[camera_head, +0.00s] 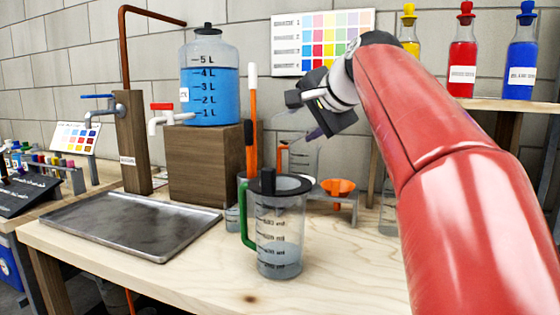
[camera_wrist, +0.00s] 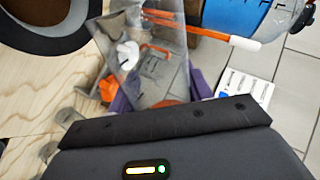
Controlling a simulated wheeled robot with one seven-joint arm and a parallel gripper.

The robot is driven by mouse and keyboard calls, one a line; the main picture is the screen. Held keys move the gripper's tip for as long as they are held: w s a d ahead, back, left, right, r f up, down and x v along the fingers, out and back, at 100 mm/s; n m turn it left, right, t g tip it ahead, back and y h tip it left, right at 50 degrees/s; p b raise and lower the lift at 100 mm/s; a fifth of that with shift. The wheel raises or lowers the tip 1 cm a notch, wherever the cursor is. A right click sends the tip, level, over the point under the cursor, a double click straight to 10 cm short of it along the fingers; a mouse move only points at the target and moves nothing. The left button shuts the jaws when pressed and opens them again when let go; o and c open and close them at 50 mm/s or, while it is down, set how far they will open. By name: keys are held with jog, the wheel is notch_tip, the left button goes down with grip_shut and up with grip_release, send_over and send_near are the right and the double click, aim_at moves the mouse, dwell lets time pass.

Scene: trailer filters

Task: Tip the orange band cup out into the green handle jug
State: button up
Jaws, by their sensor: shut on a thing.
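The green handle jug (camera_head: 280,228) stands upright on the wooden bench. It is clear, with a dark rim, dark measure marks and a green handle on its left. A dark round rim, apparently the jug's (camera_wrist: 62,45), fills the upper left of the wrist view. My gripper (camera_head: 313,130) is above and behind the jug, slightly right of it. In the wrist view its purple fingertips (camera_wrist: 160,95) are shut on the clear orange band cup (camera_wrist: 150,65). The cup is hard to make out in the head view. Its contents and exact tilt cannot be told.
A clear vessel with an orange handle (camera_head: 300,158) and an orange funnel on a stand (camera_head: 338,188) are behind the jug. A metal tray (camera_head: 130,222) lies left. A blue water tank (camera_head: 210,85) stands on a wooden block. The bench front is clear.

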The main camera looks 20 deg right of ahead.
jog(key=shift+s+a+r+n+t+h+b, duration=0.2)
jog(key=shift+a+r+n+t+h+b, duration=0.15)
jog(key=shift+a+r+n+h, duration=0.3)
jog(key=shift+s+a+r+n+t+h+b, duration=0.2)
jog(key=shift+a+r+n+t+h+b, duration=0.15)
jog(key=shift+n+h, duration=0.3)
dwell(2.5)
dwell(0.9)
